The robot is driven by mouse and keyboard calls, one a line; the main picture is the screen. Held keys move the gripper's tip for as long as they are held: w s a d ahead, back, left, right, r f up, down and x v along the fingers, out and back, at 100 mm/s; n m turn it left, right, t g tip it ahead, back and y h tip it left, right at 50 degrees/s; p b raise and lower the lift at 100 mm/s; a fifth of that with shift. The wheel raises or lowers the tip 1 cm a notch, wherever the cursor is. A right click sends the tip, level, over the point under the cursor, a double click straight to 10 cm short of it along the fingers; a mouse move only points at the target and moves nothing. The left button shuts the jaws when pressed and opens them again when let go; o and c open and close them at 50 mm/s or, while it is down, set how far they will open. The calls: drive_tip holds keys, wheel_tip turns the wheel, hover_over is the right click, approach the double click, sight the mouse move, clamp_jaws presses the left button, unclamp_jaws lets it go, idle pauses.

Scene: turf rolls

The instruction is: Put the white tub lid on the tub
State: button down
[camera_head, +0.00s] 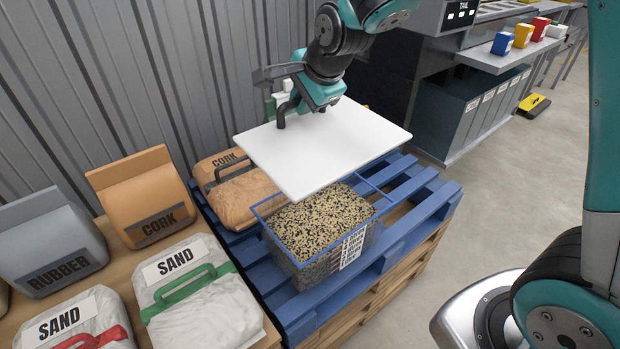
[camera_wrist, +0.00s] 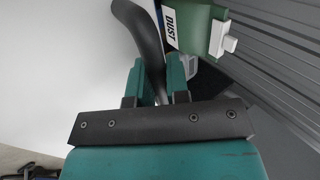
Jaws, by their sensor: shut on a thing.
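The white tub lid (camera_head: 325,148) is a flat board held roughly level above the tub in the head view. My gripper (camera_head: 296,112) is shut on a dark handle (camera_wrist: 142,35) on the lid's top; the lid (camera_wrist: 65,60) fills the left of the wrist view. The tub (camera_head: 322,250) is clear with a blue rim, full of speckled granules, and stands on a blue pallet. The tub's front part is uncovered.
A brown cork bag (camera_head: 235,195) lies on the blue pallet (camera_head: 412,205) beside the tub. Sand bags, another cork bag and a rubber bag stand at left. A green item labelled DUST (camera_wrist: 200,28) is near my gripper. A corrugated wall rises behind.

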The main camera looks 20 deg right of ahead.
wheel_tip(320, 180, down, 18)
drive_tip(key=b, duration=0.3)
drive_tip(key=shift+d+r, duration=0.2)
drive_tip(key=shift+r, duration=0.05)
drive_tip(key=shift+s+f, duration=0.1)
drive_tip(key=c, duration=1.1)
unclamp_jaws()
